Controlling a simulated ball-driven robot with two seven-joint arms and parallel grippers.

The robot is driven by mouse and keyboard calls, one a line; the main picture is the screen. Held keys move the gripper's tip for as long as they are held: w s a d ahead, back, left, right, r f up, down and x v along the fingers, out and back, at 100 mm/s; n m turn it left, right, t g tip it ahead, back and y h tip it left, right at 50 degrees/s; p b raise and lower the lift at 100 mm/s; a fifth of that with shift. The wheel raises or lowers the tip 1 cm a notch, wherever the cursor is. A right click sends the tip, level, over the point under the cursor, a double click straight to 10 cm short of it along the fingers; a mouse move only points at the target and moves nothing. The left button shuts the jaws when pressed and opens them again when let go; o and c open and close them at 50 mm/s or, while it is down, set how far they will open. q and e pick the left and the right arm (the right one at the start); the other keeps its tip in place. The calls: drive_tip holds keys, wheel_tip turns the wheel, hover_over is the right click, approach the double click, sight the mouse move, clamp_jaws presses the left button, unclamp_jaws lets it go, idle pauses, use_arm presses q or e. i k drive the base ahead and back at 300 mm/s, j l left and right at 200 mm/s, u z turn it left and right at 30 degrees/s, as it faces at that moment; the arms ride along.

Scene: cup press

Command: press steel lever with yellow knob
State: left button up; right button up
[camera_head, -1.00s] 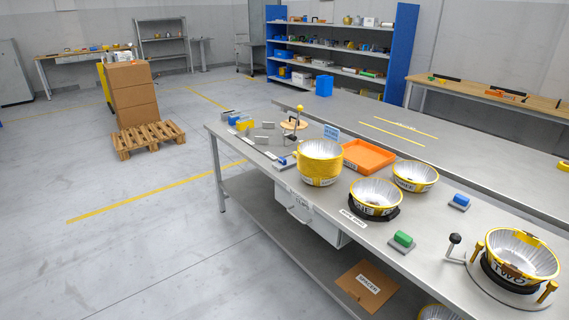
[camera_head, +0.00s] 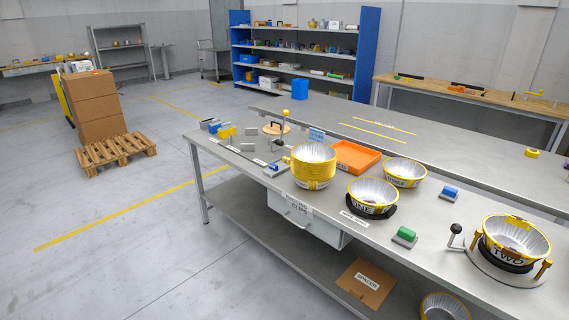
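The steel lever with a yellow knob (camera_head: 285,112) stands upright on the far left part of the steel workbench, behind the stack of yellow-rimmed silver cups (camera_head: 313,166). Its thin rod rises from a small dark mount next to a round wooden disc (camera_head: 271,129). A second lever with a black knob (camera_head: 456,228) stands at the right, beside the cup fixture marked TWO (camera_head: 513,243). Neither of my grippers shows in the view.
The steel workbench (camera_head: 395,205) also carries a bowl marked ONE (camera_head: 372,197), another cup (camera_head: 404,172), an orange tray (camera_head: 357,157), a green button block (camera_head: 405,236) and a blue one (camera_head: 449,193). Open floor (camera_head: 120,250) lies to the left; a pallet (camera_head: 117,150) holds boxes.

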sight(286, 113)
drive_tip(key=i+j+u, duration=0.1)
drive_tip(key=i+j, duration=0.15)
drive_tip(key=i, duration=0.15)
drive_tip(key=i+j+u, duration=0.15)
drive_tip(key=i, duration=0.25)
drive_tip(key=i+j+u, duration=0.1)
drive_tip(key=i+j, duration=0.2)
drive_tip(key=i+j+u, duration=0.15)
drive_tip(key=i, duration=0.4)
